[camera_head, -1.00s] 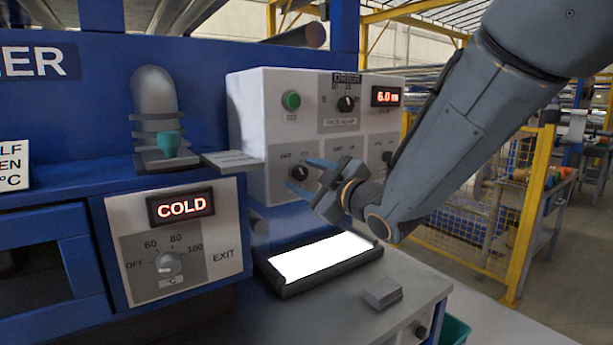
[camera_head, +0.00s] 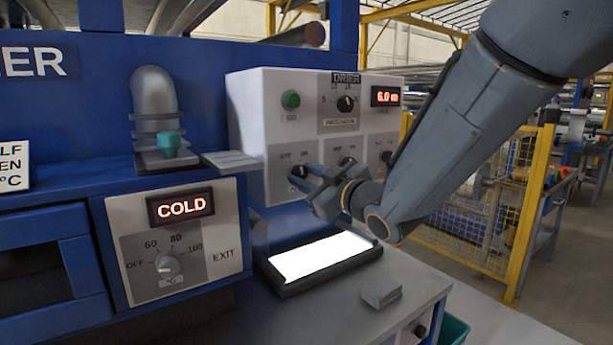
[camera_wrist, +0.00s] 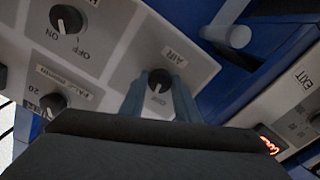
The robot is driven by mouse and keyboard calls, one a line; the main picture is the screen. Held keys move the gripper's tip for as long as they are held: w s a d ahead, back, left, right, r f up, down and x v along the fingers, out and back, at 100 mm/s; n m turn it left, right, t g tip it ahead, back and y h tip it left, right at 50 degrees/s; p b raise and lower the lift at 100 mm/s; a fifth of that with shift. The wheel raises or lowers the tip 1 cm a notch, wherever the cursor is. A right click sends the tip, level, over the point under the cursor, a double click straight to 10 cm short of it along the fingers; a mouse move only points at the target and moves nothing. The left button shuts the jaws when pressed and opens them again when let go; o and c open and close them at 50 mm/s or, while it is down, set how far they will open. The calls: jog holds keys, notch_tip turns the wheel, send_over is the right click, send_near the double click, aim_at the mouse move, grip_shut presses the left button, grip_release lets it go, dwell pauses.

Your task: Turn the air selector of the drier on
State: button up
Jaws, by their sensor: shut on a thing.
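The drier (camera_head: 250,115) is a pale control box with a "DRIER" label at its top. Its air selector (camera_head: 299,171) is the dark round knob at the lower left of the panel, with small lettering above it. My gripper (camera_head: 304,177) reaches in from the right with its fingers shut on this knob. In the wrist view the air selector (camera_wrist: 159,77) sits between the two finger ends (camera_wrist: 159,92), near an "AIR" label and the word "OFF". Which way its pointer faces is hard to tell. The fingers partly hide the panel around it.
Two more knobs (camera_head: 347,161) sit to the right in the same row, partly behind my gripper. Above are a green button (camera_head: 291,100), a dial (camera_head: 345,104) and a red display (camera_head: 387,96). A bright lit plate (camera_head: 320,256) lies below. A "COLD" panel (camera_head: 225,225) stands left.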

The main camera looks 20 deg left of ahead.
jog(key=m+p, duration=0.1)
jog(key=m, duration=0.3)
jog(key=shift+m, duration=0.3)
jog(key=shift+m+p, duration=0.5)
jog(key=shift+m, duration=1.5)
jog(key=shift+s+a, duration=0.1)
jog(key=o, duration=1)
jog(key=shift+o, duration=0.2)
jog(key=b+v, duration=0.1)
jog(key=v, duration=0.6)
jog(key=shift+s+d, duration=0.25)
jog(key=shift+d, duration=0.05)
